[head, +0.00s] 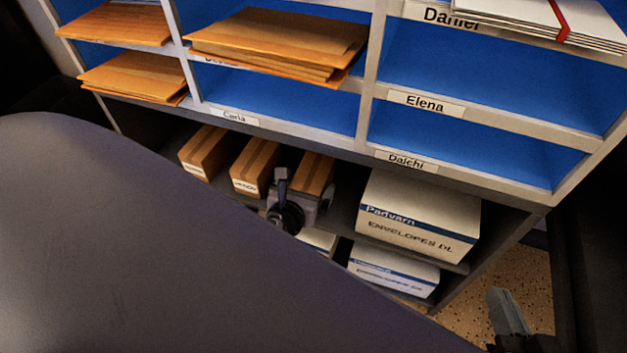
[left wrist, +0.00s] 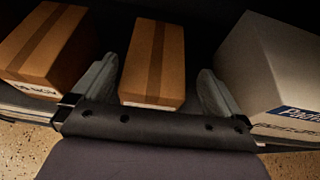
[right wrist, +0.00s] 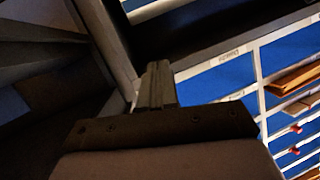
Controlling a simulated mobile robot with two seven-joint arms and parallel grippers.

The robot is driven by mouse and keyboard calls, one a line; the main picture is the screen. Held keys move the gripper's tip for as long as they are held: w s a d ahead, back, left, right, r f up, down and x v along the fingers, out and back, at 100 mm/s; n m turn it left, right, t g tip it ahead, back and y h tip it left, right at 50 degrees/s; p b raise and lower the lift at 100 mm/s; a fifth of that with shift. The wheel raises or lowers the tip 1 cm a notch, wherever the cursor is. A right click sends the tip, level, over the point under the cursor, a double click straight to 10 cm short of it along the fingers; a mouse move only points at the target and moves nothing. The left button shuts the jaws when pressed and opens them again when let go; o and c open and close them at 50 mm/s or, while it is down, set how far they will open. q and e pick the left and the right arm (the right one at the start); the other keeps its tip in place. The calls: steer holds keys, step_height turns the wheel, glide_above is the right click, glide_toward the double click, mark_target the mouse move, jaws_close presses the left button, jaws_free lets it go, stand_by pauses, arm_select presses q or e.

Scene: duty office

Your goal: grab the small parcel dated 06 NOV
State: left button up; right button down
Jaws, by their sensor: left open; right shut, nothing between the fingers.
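Three small brown taped parcels stand in a row on the dark shelf under the pigeonholes: a left parcel (head: 203,150), a middle parcel (head: 252,163) and a right parcel (head: 315,168). Their white front labels are too small or too covered to read surely. My left gripper (head: 305,190) is open at the right parcel. In the left wrist view this parcel (left wrist: 155,55) lies between the spread fingers (left wrist: 158,70), with visible gaps on both sides. The middle parcel (left wrist: 45,45) is left of the fingers. My right gripper (head: 508,312) is shut and empty, low at the right.
A white envelope box (head: 420,215) stands right of the parcels, close to my left gripper's right finger in the left wrist view (left wrist: 262,75). Another envelope box (head: 393,270) is below. The pigeonhole rack (head: 465,108) with brown envelopes (head: 275,45) overhangs the shelf.

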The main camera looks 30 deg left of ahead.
mark_target(311, 180)
arm_select(q)
steer(key=shift+w+a+f+b, duration=0.2)
steer(key=shift+w+f+b, duration=0.1)
steer(key=shift+f, duration=0.15)
steer(key=shift+w+a+f+b, duration=0.25)
steer(key=shift+w+f+b, duration=0.25)
steer(key=shift+w+b, duration=0.1)
steer(key=shift+w+a+f+b, duration=0.25)
steer(key=shift+w+f+b, duration=0.2)
steer(key=shift+w+b, duration=0.1)
steer(key=shift+w+a, duration=0.15)
steer(key=shift+w, duration=0.4)
steer(key=c, duration=1.1)
arm_select(e)
steer(key=shift+s+d+r+n+t, duration=0.1)
steer(key=shift+s+d+n+t, duration=0.1)
steer(key=shift+d+n+t, duration=0.25)
steer(key=shift+s+d+n+t, duration=0.15)
steer(key=shift+s+d+t, duration=0.1)
steer(key=shift+d, duration=0.3)
